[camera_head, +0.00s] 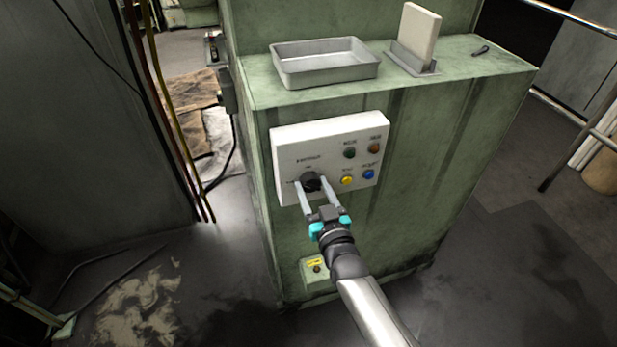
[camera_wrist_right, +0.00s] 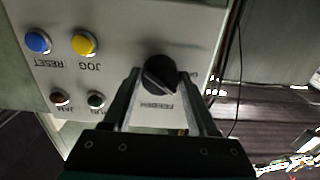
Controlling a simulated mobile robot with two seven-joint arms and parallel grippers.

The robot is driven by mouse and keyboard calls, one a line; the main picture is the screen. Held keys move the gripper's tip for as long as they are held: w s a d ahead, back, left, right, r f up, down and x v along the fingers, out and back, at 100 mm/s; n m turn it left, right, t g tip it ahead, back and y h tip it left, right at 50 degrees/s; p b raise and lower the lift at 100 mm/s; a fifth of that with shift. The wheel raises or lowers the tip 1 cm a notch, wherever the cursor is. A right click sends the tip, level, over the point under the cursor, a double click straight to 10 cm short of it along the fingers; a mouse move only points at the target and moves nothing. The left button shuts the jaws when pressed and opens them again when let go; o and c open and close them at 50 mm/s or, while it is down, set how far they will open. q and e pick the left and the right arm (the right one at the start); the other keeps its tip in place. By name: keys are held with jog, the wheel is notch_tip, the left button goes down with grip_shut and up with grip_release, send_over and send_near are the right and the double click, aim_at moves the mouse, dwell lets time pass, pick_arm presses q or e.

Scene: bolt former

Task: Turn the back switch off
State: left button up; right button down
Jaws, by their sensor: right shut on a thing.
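A black rotary switch (camera_head: 311,181) sits at the lower left of a white control panel (camera_head: 310,137) on the front of a green machine. In the right wrist view the switch (camera_wrist_right: 160,75) is a round black knob with a raised grip bar, slanted in the picture. My right gripper (camera_head: 318,192) has one finger on each side of the switch and is shut on it. In the right wrist view its fingers (camera_wrist_right: 162,92) reach to the knob's sides. The left gripper is not in view.
Yellow (camera_head: 347,180) and blue (camera_head: 368,174) buttons sit right of the switch, with green (camera_head: 349,152) and orange-brown (camera_head: 374,148) ones above. A metal tray (camera_head: 325,68) stands on the machine top. Cables hang at the left. The floor in front is open.

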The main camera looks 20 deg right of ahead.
jog(key=n+p, duration=0.1)
jog(key=n, duration=0.6)
jog(key=shift+n+p, duration=0.4)
jog(key=shift+c, duration=1.2)
grip_release()
jog(key=s+p, duration=0.3)
jog(key=s, duration=0.5)
jog(key=shift+d+p, duration=0.15)
jog(key=shift+p, duration=0.25)
